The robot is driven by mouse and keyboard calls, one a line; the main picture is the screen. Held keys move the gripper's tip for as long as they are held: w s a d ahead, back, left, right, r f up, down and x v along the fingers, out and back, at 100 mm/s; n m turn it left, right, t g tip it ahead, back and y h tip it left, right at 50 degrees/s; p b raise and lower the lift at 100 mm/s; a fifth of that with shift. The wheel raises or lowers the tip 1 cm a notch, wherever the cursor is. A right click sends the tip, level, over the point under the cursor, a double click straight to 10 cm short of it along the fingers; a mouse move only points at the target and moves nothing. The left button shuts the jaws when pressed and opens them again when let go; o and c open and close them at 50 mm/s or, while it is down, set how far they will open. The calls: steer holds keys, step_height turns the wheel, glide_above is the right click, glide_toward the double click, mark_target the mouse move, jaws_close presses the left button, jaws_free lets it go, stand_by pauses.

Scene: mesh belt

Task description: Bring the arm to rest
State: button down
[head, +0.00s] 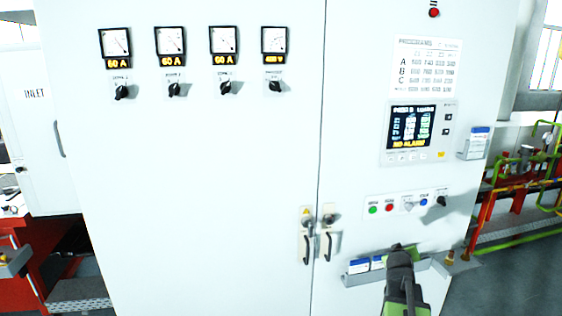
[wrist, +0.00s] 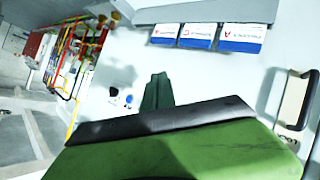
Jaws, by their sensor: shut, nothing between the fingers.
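My gripper (head: 402,248) shows in the head view at the lower right, in front of the white control cabinet (head: 205,190). Its dark end overlaps a small shelf (head: 428,272) on the cabinet door; I cannot tell whether they touch. In the wrist view my gripper (wrist: 158,90) has its green fingers together, with nothing visible between them.
Blue-and-white cards (head: 358,266) stand on the shelf; several cards also show in the wrist view (wrist: 210,36). Push buttons (head: 389,207) and a screen (head: 413,127) are above. Door handles (head: 308,240) stick out left of my arm. Coloured pipes (head: 515,180) are at right.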

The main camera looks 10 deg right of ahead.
steer(key=a+f+g+y+b, duration=0.25)
steer(key=a+f, duration=0.65)
steer(key=a, duration=0.5)
steer(key=s+a+f+g+y+b, duration=0.1)
steer(key=s+a+f+g+y, duration=0.1)
steer(key=a, duration=1.2)
steer(key=s+a+f+n+g+y+b, duration=0.1)
steer(key=s+a+f+g+y, duration=0.2)
steer(key=s+a+f, duration=0.4)
steer(key=s+a+g, duration=0.1)
steer(key=s+a, duration=0.1)
steer(key=a, duration=0.6)
steer(key=shift+s+a+f+g+y, duration=0.2)
steer(key=shift+s+g+y, duration=0.1)
steer(key=shift+g+y, duration=0.05)
